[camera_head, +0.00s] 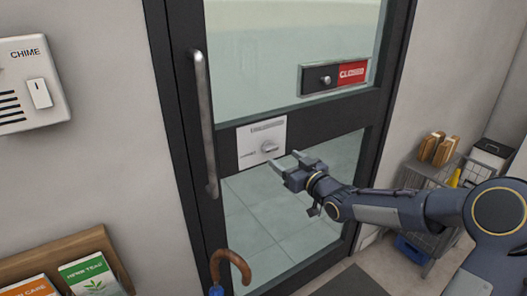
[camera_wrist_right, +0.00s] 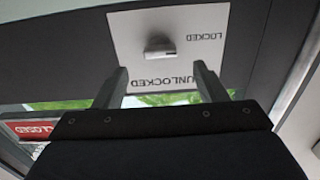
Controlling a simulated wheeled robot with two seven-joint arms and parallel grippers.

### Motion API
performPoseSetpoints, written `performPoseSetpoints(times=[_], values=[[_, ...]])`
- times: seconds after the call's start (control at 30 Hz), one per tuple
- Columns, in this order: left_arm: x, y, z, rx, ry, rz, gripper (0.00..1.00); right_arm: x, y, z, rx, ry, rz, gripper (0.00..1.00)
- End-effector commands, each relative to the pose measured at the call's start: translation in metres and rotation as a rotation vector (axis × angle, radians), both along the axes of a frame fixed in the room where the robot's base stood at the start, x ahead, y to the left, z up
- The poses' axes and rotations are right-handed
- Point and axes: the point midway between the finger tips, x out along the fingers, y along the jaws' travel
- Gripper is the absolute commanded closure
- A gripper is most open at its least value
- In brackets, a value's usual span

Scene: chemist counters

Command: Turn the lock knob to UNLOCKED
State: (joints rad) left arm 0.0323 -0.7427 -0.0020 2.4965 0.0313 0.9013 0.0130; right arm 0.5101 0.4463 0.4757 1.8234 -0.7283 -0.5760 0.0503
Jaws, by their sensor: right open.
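The white lock plate (camera_head: 247,139) is on the dark rail of the glass door, and its knob (camera_head: 269,147) is near the plate's middle. In the right wrist view the knob (camera_wrist_right: 158,46) shows upside down, with a light mark at its right end, on the side of the word LOCKED (camera_wrist_right: 205,36). The word UNLOCKED (camera_wrist_right: 160,82) is nearer my fingers. My right gripper (camera_head: 286,159) is open and empty, just right of and below the knob. Its two fingers show apart in the wrist view (camera_wrist_right: 160,77), short of the knob and not touching it. My left gripper is not in view.
A long vertical door handle (camera_head: 203,115) is left of the plate. A red CLOSED sign slider (camera_head: 333,78) is above right. A cane handle (camera_head: 232,258) stands low in front. A chime box (camera_head: 35,85) and leaflet rack (camera_head: 60,262) are on the left wall. A shelf cart (camera_head: 432,170) is at right.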

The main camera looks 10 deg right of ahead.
Motion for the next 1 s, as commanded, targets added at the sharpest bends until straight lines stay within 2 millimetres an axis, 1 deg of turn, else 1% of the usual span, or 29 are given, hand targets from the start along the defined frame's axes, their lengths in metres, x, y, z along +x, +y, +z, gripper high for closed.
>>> performPoseSetpoints(times=[0.2, 0.3, 0.4, 0.53, 0.77, 0.87, 1.0], values=[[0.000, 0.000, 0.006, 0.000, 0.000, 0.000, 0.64, 0.034, 0.014, 0.001, 0.002, 0.003, 0.002, 0.35], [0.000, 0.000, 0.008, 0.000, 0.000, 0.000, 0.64, 0.047, 0.019, 0.001, 0.002, 0.003, 0.001, 0.35], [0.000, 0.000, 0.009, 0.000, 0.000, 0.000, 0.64, 0.057, 0.021, 0.001, 0.002, 0.004, 0.000, 0.35], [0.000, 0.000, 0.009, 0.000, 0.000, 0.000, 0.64, 0.062, 0.024, 0.000, 0.000, 0.004, 0.000, 0.35], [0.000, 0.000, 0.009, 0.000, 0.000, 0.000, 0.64, 0.063, 0.024, 0.000, -0.001, 0.005, -0.001, 0.35], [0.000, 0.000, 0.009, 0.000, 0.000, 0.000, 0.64, 0.063, 0.023, 0.000, -0.001, 0.005, -0.001, 0.46], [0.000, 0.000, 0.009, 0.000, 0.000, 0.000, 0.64, 0.063, 0.023, 0.000, -0.001, 0.005, -0.001, 0.65]])
